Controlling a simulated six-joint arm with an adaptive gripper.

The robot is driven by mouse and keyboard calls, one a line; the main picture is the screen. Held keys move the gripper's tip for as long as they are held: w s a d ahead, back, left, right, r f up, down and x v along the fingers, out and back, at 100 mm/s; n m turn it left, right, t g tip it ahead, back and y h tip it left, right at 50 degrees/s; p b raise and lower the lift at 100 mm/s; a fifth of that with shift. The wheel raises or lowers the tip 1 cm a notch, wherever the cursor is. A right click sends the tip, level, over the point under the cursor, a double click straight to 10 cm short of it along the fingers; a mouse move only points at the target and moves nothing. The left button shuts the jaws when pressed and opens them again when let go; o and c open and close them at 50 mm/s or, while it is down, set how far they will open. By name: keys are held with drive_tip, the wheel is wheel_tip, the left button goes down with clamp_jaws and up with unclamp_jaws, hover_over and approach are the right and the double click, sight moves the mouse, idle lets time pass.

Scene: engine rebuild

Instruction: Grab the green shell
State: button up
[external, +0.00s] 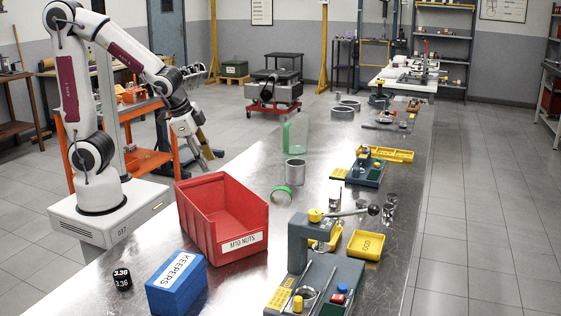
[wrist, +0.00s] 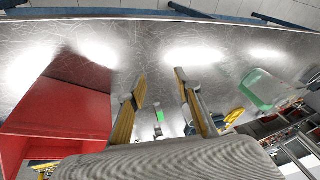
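A small curved green shell (external: 281,195) lies on the metal bench beside the red bin. In the wrist view a small green patch (wrist: 159,117), which looks like the same shell, shows between my fingers and farther off. My gripper (external: 204,150) hangs at the left side of the bench, behind the red bin and well away from the shell. In the wrist view my gripper (wrist: 163,90) has its two yellow-padded fingers spread apart with nothing between the tips.
A red bin (external: 215,214) labelled M10 NUTS stands near the shell. A grey metal cylinder (external: 295,171) and a clear greenish container (external: 296,134) stand behind it. A blue KEEPERS box (external: 176,285) and a grey fixture (external: 325,270) are in front. Bare bench lies between.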

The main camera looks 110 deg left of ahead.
sight(279, 188)
drive_tip(key=shift+t+y, duration=0.3)
drive_tip(key=shift+t, duration=0.2)
drive_tip(key=w+a+f, duration=0.1)
drive_tip(key=a, duration=0.1)
drive_tip(key=w+a+f, duration=0.1)
drive_tip(key=w+a, duration=0.1)
drive_tip(key=w+a+f, duration=0.1)
drive_tip(key=a, duration=0.1)
drive_tip(key=shift+w+f, duration=0.15)
drive_tip(key=shift+f, duration=0.15)
drive_tip(key=shift+m+t, duration=0.3)
drive_tip(key=shift+t, duration=0.5)
drive_tip(key=w, duration=0.1)
drive_tip(key=w+a+f, duration=0.1)
drive_tip(key=w, duration=0.1)
drive_tip(key=w+a+f, duration=0.1)
drive_tip(key=shift+w+f, duration=0.15)
drive_tip(key=shift+w, duration=0.1)
drive_tip(key=w, duration=0.2)
drive_tip(key=w+d+t+h, duration=0.1)
drive_tip(key=shift+w, duration=0.4)
drive_tip(key=w+d+r+t, duration=0.1)
drive_tip(key=w+d+r+t+h, duration=0.1)
drive_tip(key=w, duration=0.1)
drive_tip(key=w+d, duration=0.1)
drive_tip(key=shift+w+d+r+m+t+h, duration=0.2)
drive_tip(key=shift+w+r+m+t+h, duration=0.1)
drive_tip(key=shift+r+t, duration=0.1)
drive_tip(key=shift+x, duration=1.25)
drive_tip(key=shift+a, duration=0.1)
